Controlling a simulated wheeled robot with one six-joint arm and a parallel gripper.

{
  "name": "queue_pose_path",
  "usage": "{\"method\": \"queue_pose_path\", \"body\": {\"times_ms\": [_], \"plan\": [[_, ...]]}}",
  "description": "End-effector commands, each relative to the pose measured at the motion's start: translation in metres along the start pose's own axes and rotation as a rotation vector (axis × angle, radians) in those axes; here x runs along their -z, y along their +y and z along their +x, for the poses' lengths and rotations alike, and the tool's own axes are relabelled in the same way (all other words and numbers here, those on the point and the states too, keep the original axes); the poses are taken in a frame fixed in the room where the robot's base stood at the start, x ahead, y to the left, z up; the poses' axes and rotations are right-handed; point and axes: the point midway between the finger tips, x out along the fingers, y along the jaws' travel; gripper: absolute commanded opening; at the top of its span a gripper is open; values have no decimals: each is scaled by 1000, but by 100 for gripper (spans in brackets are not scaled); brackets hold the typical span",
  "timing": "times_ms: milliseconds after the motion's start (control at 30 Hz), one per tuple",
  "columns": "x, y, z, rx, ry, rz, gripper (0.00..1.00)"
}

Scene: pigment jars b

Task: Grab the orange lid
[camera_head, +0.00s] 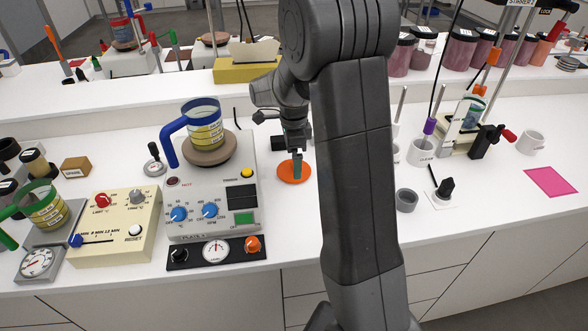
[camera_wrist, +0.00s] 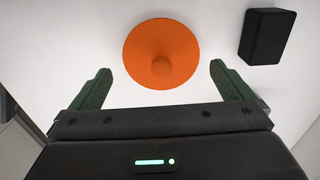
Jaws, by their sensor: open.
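The orange lid (camera_head: 294,173) is a flat round disc lying on the white bench, just right of the hotplate. In the wrist view the lid (camera_wrist: 160,45) shows whole, with a round knob at its middle. My gripper (camera_head: 297,165) points down at the lid from above in the head view. In the wrist view my gripper (camera_wrist: 158,76) is open, its two green fingers spread to the left and right of the lid's near part. Nothing is between the fingertips except the view of the lid's near edge. The exact height above the lid is hard to tell.
A black block (camera_wrist: 267,35) lies right of the lid in the wrist view. The hotplate (camera_head: 243,178) with a blue-handled beaker (camera_head: 206,128) stands left of the lid. A grey cup (camera_head: 406,200) is on the right, beyond my arm. White bench in front of the lid is clear.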

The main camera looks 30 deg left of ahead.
Motion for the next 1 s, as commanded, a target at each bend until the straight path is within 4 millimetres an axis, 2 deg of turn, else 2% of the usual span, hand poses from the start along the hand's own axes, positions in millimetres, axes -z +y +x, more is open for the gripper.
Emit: {"method": "queue_pose_path", "body": {"times_ms": [100, 200, 467, 667, 900, 1000], "plan": [[2, 0, 18, -6, 1, 0, 100], [1, -1, 28, -3, 1, 0, 100], [1, -1, 32, 0, 0, 0, 100], [1, -1, 32, -1, 0, 0, 66], [1, -1, 31, 0, 0, 0, 66], [1, -2, 24, 2, 0, 0, 66]]}}
